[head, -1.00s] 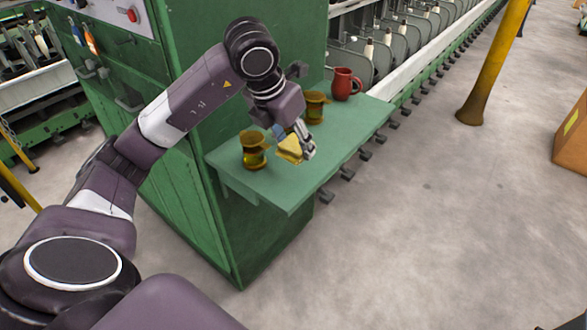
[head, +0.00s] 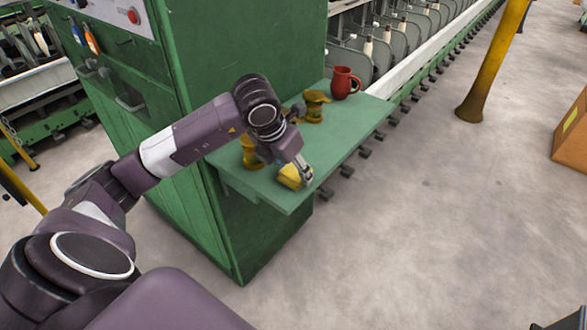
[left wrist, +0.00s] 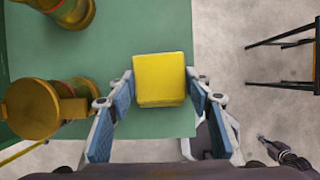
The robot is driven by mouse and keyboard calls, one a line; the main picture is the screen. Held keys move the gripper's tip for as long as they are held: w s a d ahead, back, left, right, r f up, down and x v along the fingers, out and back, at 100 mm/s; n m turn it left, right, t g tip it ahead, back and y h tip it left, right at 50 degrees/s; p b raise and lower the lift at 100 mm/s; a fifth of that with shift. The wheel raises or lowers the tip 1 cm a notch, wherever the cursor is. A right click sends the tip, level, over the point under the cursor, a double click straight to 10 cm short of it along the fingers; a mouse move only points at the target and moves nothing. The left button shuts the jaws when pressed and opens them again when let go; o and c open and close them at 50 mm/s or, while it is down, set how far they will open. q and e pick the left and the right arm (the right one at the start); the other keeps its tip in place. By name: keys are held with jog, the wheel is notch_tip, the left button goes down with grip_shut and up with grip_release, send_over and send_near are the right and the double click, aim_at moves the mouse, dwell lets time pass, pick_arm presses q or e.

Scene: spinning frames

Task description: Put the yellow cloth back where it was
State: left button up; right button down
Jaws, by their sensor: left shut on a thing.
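The yellow cloth (head: 289,177) is a folded, block-like bundle at the front edge of the green shelf (head: 345,130). My left gripper (head: 302,176) is shut on it, with blue-padded fingers on both sides of the cloth (left wrist: 160,80) in the left wrist view. The cloth is over the shelf's front part; whether it touches the surface I cannot tell. What looks like my right gripper (left wrist: 285,155) shows small at the lower right of the left wrist view, too small to read its jaws.
Two brass-coloured spools, one (head: 250,152) left of the cloth and partly behind my arm, another (head: 315,105) farther back, stand on the shelf. A red mug (head: 344,82) stands at its far end. The green cabinet (head: 240,60) rises behind. Open floor lies to the right.

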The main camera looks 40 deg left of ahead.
pick_arm(q)
jog(key=o, duration=0.6)
jog(key=shift+f, duration=0.15)
jog(key=shift+c, duration=0.2)
jog(key=shift+o, duration=1)
jog(key=shift+r, duration=0.25)
jog(key=shift+s+r, duration=0.1)
jog(key=shift+r, duration=0.15)
jog(key=b+v, duration=0.2)
jog(key=v, duration=0.9)
jog(key=shift+r, duration=0.2)
